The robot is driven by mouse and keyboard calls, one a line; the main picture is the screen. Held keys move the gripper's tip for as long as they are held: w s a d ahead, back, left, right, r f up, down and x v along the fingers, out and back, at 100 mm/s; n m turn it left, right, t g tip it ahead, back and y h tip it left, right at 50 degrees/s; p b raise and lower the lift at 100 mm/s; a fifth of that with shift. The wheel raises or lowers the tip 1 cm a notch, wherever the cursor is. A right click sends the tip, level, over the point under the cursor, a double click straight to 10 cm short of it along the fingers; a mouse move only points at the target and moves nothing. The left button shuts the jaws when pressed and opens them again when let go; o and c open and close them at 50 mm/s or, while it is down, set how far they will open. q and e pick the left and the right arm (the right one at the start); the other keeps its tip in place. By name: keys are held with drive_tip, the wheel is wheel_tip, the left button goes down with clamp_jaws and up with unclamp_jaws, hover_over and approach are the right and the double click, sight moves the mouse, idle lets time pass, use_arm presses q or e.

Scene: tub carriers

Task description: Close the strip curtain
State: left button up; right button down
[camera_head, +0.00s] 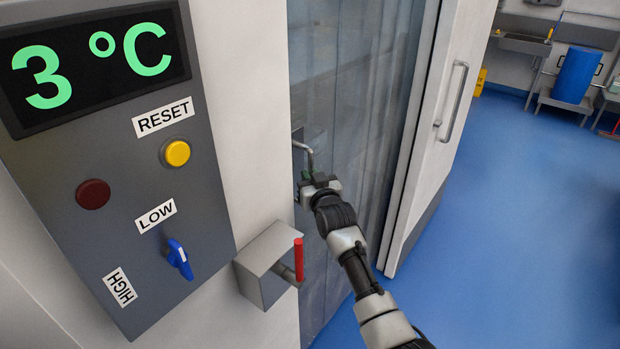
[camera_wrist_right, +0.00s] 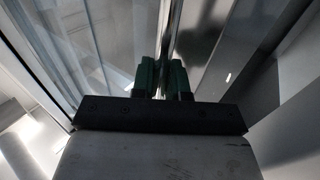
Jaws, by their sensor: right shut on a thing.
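The strip curtain (camera_head: 345,100) hangs as translucent grey strips across the doorway, from the left jamb to the white door on the right. Pale strips also show in the wrist view (camera_wrist_right: 115,40). A bent metal handle (camera_head: 306,150) stands at the curtain's left edge, close to the jamb. My right gripper (camera_head: 311,178) is at this handle and shut on it. My left gripper is not in view.
A grey control panel (camera_head: 140,235) reading 3°C is on the left wall. A metal box with a red lever (camera_head: 299,259) juts out below my right gripper. A white door (camera_head: 425,150) stands open on the right. Blue floor (camera_head: 510,220) is clear beyond it.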

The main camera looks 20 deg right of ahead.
drive_tip(key=c, duration=1.1)
unclamp_jaws()
drive_tip(key=shift+c, duration=0.2)
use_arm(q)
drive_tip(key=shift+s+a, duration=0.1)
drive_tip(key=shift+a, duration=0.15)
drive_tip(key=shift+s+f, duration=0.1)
use_arm(e)
drive_tip(key=shift+s, duration=0.1)
use_arm(q)
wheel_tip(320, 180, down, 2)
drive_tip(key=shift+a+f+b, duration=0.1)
drive_tip(key=shift+b, duration=1)
use_arm(e)
drive_tip(key=s, duration=1)
drive_tip(key=shift+s+d, duration=0.3)
drive_tip(key=shift+d, duration=0.1)
